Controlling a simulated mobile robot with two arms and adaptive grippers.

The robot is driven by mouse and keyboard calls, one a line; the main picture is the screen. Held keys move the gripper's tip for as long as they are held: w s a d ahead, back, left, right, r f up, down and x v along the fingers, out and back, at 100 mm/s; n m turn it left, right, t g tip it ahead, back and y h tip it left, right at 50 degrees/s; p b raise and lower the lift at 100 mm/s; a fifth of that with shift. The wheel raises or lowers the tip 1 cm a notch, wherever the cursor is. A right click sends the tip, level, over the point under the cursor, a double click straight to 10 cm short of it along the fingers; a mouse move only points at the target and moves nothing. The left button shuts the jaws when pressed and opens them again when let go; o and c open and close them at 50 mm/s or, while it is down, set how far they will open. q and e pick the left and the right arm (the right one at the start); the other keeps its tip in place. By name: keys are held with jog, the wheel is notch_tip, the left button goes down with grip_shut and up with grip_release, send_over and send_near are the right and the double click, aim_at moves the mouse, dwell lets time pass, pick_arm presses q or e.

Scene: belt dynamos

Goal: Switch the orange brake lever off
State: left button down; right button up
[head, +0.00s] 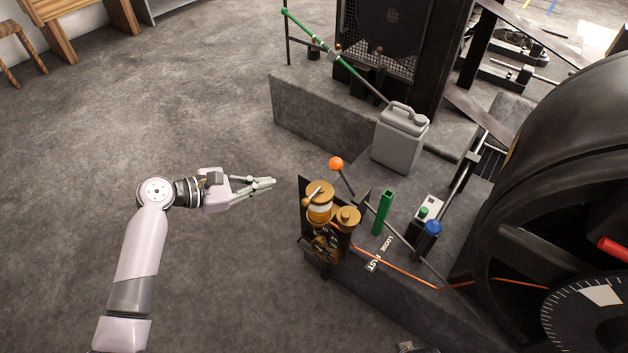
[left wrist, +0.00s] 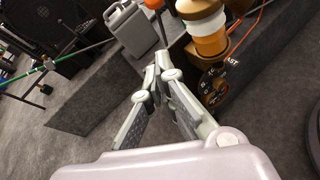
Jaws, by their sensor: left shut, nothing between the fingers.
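The orange brake lever (head: 336,164) is a round orange ball on a thin dark rod. In the head view it stands at the left end of the grey plinth, behind the brass fittings, its rod slanting down to the right. Its ball also shows at the top of the left wrist view (left wrist: 154,4). My left gripper (head: 272,184) is to the left of the lever and apart from it. In the left wrist view its fingertips (left wrist: 158,72) meet, with nothing between them. The lever's lower end is partly hidden.
Brass fittings with an amber glass (head: 319,207) stand close to the lever. A green lever (head: 383,212), a blue knob (head: 433,227) and a grey jerrycan (head: 400,140) stand on the plinth. A large dark wheel (head: 570,170) is at right.

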jog(key=shift+r, duration=0.1)
pick_arm(q)
jog(key=d+r+b+x, duration=0.1)
jog(key=r+b+x, duration=0.1)
jog(key=x, duration=1.1)
jog(key=shift+s+r+b, duration=0.2)
jog(key=shift+r+b, duration=0.1)
pick_arm(e)
notch_tip(320, 180, up, 9)
jog(key=w, duration=0.2)
jog(key=shift+w+t, duration=0.3)
pick_arm(q)
jog(key=shift+d+r, duration=0.1)
pick_arm(e)
jog(key=shift+a, duration=0.1)
